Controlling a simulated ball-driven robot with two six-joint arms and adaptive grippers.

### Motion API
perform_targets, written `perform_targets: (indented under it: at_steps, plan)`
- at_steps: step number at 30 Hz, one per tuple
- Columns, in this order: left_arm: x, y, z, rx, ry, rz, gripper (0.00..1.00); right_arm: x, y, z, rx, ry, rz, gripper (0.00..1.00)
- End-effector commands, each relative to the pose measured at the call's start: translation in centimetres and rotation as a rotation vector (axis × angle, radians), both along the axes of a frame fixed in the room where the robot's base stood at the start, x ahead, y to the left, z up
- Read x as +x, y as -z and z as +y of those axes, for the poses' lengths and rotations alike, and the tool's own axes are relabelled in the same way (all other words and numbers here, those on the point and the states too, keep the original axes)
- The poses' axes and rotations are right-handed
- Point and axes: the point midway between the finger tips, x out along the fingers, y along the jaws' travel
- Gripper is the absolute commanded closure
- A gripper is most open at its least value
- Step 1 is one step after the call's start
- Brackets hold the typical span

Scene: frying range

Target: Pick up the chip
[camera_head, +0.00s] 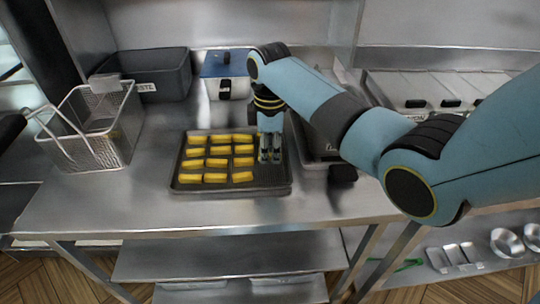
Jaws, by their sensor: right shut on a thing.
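Several yellow chips (218,160) lie in rows on a dark rectangular tray (230,188) on the steel table. My right gripper (269,158) points down over the right side of the tray, just right of the chip rows. Its fingers are closed together on something. The held thing is hidden or too small to make out between the fingers. My left gripper does not show in the view.
A wire fry basket (103,128) stands left of the tray. A dark grey bin (155,75) and a blue-lidded container (224,67) stand behind. A container (318,150) sits right of the tray. The table front (130,209) is clear.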

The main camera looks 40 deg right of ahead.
Motion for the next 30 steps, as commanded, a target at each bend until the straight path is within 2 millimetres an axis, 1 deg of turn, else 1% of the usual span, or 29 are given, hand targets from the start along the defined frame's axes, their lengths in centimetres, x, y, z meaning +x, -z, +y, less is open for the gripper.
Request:
perform_targets:
  at_steps: [3, 5, 12, 18, 21, 24, 30]
  plan:
    - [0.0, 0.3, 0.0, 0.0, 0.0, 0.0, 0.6, 0.2, -2.5, 0.0, -0.001, -0.001, -0.007, 0.97]
    - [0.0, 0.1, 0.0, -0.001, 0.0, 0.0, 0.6, -1.2, -3.1, 0.0, -0.001, -0.001, 0.0, 0.97]
    - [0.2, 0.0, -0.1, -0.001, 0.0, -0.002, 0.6, -6.7, -6.3, 0.2, -0.003, -0.001, -0.001, 0.97]
    - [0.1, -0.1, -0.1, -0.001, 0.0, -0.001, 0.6, -10.1, -8.5, 0.4, -0.001, -0.001, 0.0, 0.97]
    - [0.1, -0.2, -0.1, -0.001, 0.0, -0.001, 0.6, -11.0, -9.1, 0.4, -0.001, 0.0, 0.0, 0.97]
    - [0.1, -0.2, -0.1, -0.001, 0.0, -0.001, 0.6, -11.5, -9.4, 0.5, -0.001, 0.0, 0.001, 0.97]
    - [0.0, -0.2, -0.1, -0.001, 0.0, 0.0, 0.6, -11.7, -9.4, 0.5, 0.0, 0.0, 0.0, 0.97]
